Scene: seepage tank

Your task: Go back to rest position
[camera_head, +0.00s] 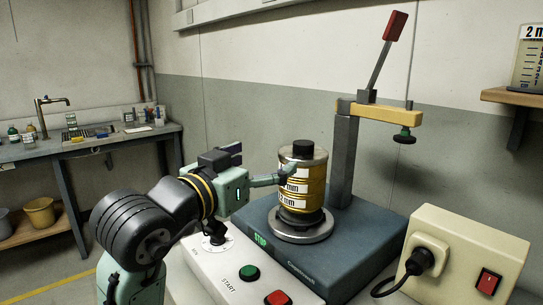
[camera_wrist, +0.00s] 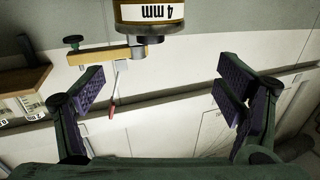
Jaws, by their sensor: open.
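My gripper (camera_head: 270,180) reaches in from the left in the head view, at the left side of a stack of brass sieves (camera_head: 310,188). In the wrist view my gripper's two purple-padded fingers (camera_wrist: 161,92) are spread wide with nothing between them. A sieve labelled "4 mm" (camera_wrist: 150,12) shows at the top edge of the wrist view, beyond the fingers. The stack is upright on a round plate of the blue-grey machine and has a black cap on top. In the head view I cannot tell whether a finger touches the stack.
A press post (camera_head: 343,160) with a red-handled lever (camera_head: 380,55) stands behind the stack. A control panel (camera_head: 245,275) with green and red buttons is in front. A beige switch box (camera_head: 480,245) is at right. A workbench (camera_head: 90,145) stands far left.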

